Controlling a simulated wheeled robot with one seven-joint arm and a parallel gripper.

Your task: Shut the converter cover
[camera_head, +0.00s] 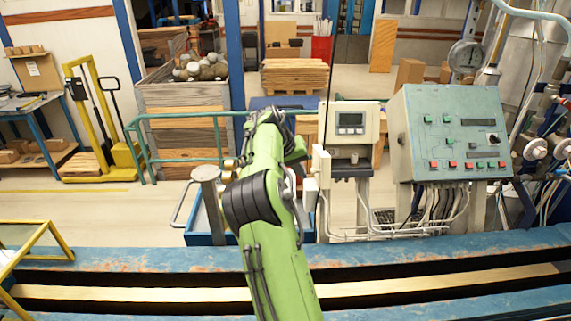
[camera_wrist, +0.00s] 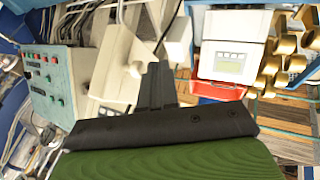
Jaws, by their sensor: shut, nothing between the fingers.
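The converter (camera_head: 350,122) is a pale box with a small grey display, right of my arm in the head view. In the wrist view a large pale panel (camera_wrist: 120,55) lies just left of my gripper (camera_wrist: 159,72); I cannot tell whether this is the cover. The dark fingers are together and empty, close to pale surfaces; contact is unclear. My arm hides the gripper in the head view.
A grey-green control box (camera_head: 455,132) with red and green buttons stands right of the converter, with cables below. A green rail (camera_head: 180,117) and a post (camera_head: 206,180) are on the left. A blue bench beam (camera_head: 400,248) crosses the front. Brass cylinders (camera_wrist: 285,65) show in the wrist view.

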